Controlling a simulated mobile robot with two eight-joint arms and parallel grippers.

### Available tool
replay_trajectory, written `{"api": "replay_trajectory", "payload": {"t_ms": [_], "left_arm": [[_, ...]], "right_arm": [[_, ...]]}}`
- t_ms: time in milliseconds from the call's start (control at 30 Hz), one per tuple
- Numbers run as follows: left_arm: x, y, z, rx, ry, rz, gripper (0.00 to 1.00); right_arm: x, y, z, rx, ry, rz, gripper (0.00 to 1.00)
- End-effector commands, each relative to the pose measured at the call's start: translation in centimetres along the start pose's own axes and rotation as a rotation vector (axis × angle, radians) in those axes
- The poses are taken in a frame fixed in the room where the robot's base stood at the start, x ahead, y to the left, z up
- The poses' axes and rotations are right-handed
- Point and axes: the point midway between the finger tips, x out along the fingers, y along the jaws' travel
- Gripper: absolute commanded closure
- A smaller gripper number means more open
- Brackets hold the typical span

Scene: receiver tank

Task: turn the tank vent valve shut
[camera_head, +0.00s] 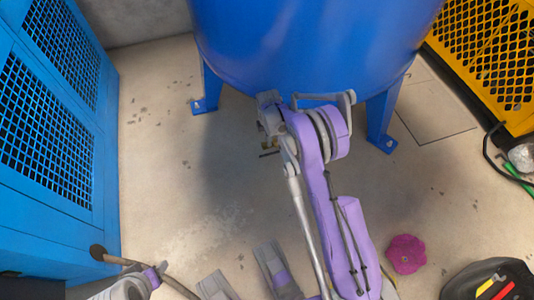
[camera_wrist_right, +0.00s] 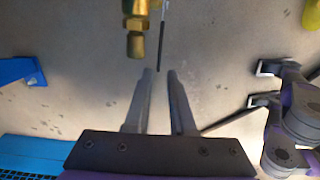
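The vent valve is a brass fitting (camera_wrist_right: 137,38) at the top of the right wrist view, with a thin dark lever (camera_wrist_right: 162,42) running roughly parallel beside it. The lever's near end appears between the fingertips; contact cannot be told. A grey and purple part at the bottom left of the head view seems to be my left arm; its fingers cannot be made out.
A blue cabinet (camera_head: 50,130) stands left and a yellow mesh guard (camera_head: 485,60) right. Tank legs (camera_head: 382,125) stand on the floor. A brown rod (camera_head: 125,261), pink handwheel (camera_head: 406,254) and black bag (camera_head: 490,280) show lower down. The floor between is mostly clear.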

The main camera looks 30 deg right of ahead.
Motion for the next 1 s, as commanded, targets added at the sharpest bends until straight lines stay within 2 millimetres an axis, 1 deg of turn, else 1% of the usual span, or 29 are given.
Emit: {"api": "replay_trajectory", "payload": {"t_ms": [167,400,500,600,700,1000], "left_arm": [[0.7,0.0,0.1,0.000,-0.001,0.000,0.37],[1.7,0.0,0.3,0.000,-0.001,0.000,0.37],[1.9,0.0,0.4,0.000,0.000,0.000,0.37],[2.0,0.0,0.4,0.000,0.000,0.000,0.37],[2.1,0.0,0.4,0.000,0.000,0.000,0.37],[2.1,0.0,0.4,0.000,0.000,0.000,0.37]], "right_arm": [[2.7,0.0,0.0,-0.001,0.000,0.000,0.78],[7.3,0.1,0.0,0.000,0.000,0.001,0.78],[8.7,0.1,0.0,0.000,0.000,0.001,0.78],[9.7,0.0,0.0,0.001,0.000,0.001,0.78],[10.2,0.0,0.0,0.001,0.000,0.001,0.78],[10.3,0.0,0.0,0.001,0.000,0.001,0.78]]}}
